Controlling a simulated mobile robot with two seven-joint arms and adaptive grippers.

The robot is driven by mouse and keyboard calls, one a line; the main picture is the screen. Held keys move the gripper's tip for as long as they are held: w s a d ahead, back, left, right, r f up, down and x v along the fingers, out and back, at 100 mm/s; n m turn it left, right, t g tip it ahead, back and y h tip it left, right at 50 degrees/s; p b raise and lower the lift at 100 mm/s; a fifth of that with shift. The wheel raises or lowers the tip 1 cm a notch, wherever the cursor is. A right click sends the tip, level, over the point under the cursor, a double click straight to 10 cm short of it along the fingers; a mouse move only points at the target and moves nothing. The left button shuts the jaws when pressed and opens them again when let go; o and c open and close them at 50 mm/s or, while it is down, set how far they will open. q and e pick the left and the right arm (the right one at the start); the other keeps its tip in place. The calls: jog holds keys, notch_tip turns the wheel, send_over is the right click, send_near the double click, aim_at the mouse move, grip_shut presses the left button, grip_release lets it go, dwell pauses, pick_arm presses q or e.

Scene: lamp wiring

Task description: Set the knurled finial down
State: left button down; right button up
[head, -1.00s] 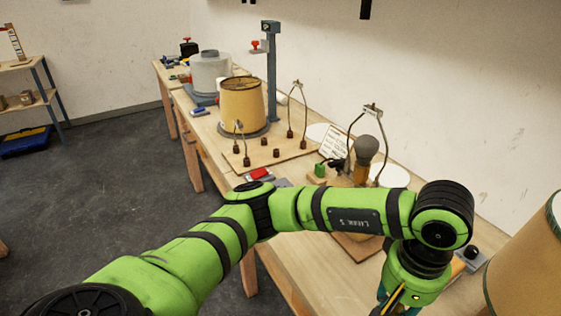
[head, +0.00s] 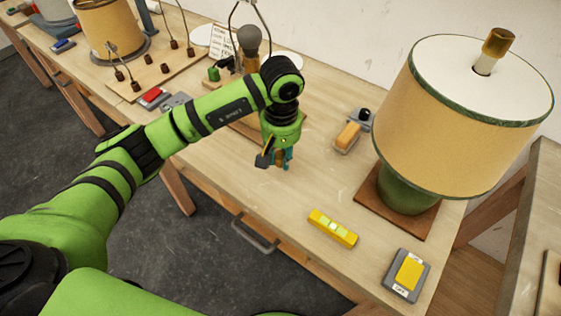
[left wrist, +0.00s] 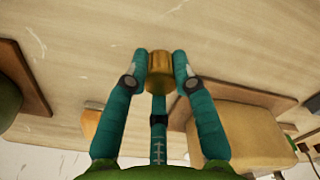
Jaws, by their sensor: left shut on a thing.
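In the left wrist view my left gripper (left wrist: 160,72) is shut on the knurled finial (left wrist: 161,75), a small brass-coloured cylinder between its teal fingers. In the head view my left gripper (head: 277,164) points down over the middle of the light wood bench (head: 290,210). The finial is too small and hidden among the fingers to make out there. I cannot tell the gap between the finial and the bench top. My right gripper is not in view.
A lamp with a tan shade (head: 440,130), a brass-coloured cap and a green base stands at right. A yellow level (head: 333,228), a yellow switch (head: 408,273) and an orange-topped block (head: 347,137) lie nearby. Bare bench lies between the gripper and the level.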

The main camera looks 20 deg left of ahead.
aim_at(281, 173)
pick_arm(q)
notch_tip(281, 173, down, 3)
jog(key=shift+f+p, duration=0.2)
jog(key=shift+p, duration=0.35)
jog(key=shift+f, duration=0.2)
jog(key=shift+f+b, duration=0.2)
jog(key=shift+b, duration=0.1)
jog(key=c, duration=1)
grip_release()
